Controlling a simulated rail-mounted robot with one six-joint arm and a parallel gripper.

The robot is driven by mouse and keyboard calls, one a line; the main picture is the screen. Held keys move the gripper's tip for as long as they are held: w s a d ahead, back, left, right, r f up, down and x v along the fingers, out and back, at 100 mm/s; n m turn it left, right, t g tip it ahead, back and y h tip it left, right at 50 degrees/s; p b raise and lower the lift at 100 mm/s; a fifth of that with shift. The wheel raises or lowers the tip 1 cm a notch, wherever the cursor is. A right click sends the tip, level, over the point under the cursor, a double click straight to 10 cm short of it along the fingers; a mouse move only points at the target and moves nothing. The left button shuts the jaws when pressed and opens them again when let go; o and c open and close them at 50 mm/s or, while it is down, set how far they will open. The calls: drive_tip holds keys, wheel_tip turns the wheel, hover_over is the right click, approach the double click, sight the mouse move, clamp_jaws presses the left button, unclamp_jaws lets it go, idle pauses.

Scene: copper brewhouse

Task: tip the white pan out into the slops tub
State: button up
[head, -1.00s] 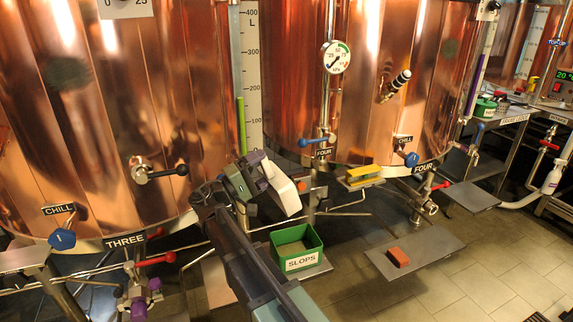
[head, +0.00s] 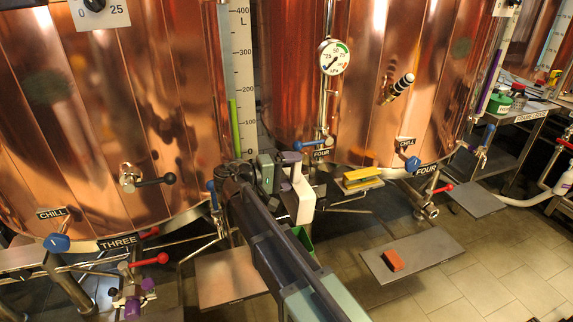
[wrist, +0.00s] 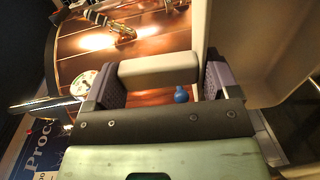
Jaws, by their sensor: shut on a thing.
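My gripper (head: 292,172) is shut on the cream-white handle (wrist: 158,68) of the white pan, with a dark purple finger pad at each end of the grip. The white pan (head: 301,200) stands steeply on edge in the head view, and its pale wall fills the right of the wrist view (wrist: 265,50). I cannot see anything in it or pouring from it. The green slops tub (head: 304,239) is mostly hidden behind my arm; only a corner shows, just below the pan in the picture. Whether the pan is right over it I cannot tell.
A yellow block (head: 362,178) sits on a small shelf to the right. An orange-red block (head: 393,260) lies on a low grey plate (head: 425,252). Copper vessels (head: 390,80) with valves and pipes stand close behind. Tiled floor is open at lower right.

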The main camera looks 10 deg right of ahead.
drive_tip(key=w+d+g+y+p, duration=0.2)
drive_tip(key=d+y+p, duration=0.6)
drive_tip(key=p, duration=0.2)
drive_tip(key=d+f+g+y+b, duration=0.1)
drive_tip(key=d+f+y+b, duration=0.2)
drive_tip(key=f+y, duration=0.4)
drive_tip(key=shift+w+f+g+y+b, duration=0.15)
drive_tip(key=shift+f+g+y+b, duration=0.2)
drive_tip(key=shift+y, duration=0.45)
